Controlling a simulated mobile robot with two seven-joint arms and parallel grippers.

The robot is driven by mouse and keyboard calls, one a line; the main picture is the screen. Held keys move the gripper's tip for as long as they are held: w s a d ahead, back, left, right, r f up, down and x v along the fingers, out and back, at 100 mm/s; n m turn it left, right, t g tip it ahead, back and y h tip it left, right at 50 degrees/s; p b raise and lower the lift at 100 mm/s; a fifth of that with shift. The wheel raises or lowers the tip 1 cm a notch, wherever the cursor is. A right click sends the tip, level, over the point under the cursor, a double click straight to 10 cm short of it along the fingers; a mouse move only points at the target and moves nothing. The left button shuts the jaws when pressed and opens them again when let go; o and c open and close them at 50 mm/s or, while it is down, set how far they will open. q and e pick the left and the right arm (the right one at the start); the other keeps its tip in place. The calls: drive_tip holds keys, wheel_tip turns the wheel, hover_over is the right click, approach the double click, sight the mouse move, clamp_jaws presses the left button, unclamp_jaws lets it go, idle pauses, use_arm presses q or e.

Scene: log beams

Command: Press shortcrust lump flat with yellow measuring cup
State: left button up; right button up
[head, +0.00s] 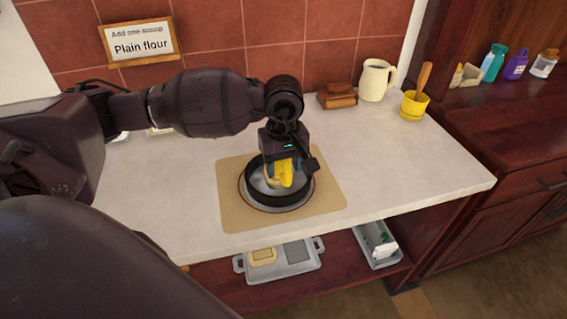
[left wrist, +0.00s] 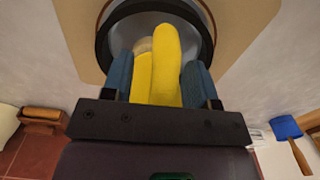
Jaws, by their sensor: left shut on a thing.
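My left gripper (head: 284,164) points down over a round dark-rimmed tin (head: 250,195) on a tan mat (head: 325,190). It is shut on the yellow measuring cup (head: 287,179), which is down inside the tin's rim. In the left wrist view the cup (left wrist: 166,60) sits between the two blue fingers (left wrist: 158,78). A small part of the pale shortcrust lump (left wrist: 143,45) shows beside the cup; the rest is hidden behind it. I cannot tell whether cup and lump touch. My right gripper is not in view.
A yellow pot with a wooden handle (head: 414,105), a cream jug (head: 374,80) and a brown block (head: 338,96) stand at the back right. The counter (head: 440,180) right of the mat is clear. A tray (head: 285,270) lies on the shelf below.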

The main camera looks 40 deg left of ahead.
use_arm(q)
drive_tip(key=shift+f, duration=0.1)
drive_tip(key=shift+r+p, duration=1.1)
drive_tip(key=shift+r, duration=2)
drive_tip(key=shift+c, duration=0.2)
drive_tip(key=shift+r, duration=0.3)
clamp_jaws()
drive_tip(key=shift+r, duration=0.15)
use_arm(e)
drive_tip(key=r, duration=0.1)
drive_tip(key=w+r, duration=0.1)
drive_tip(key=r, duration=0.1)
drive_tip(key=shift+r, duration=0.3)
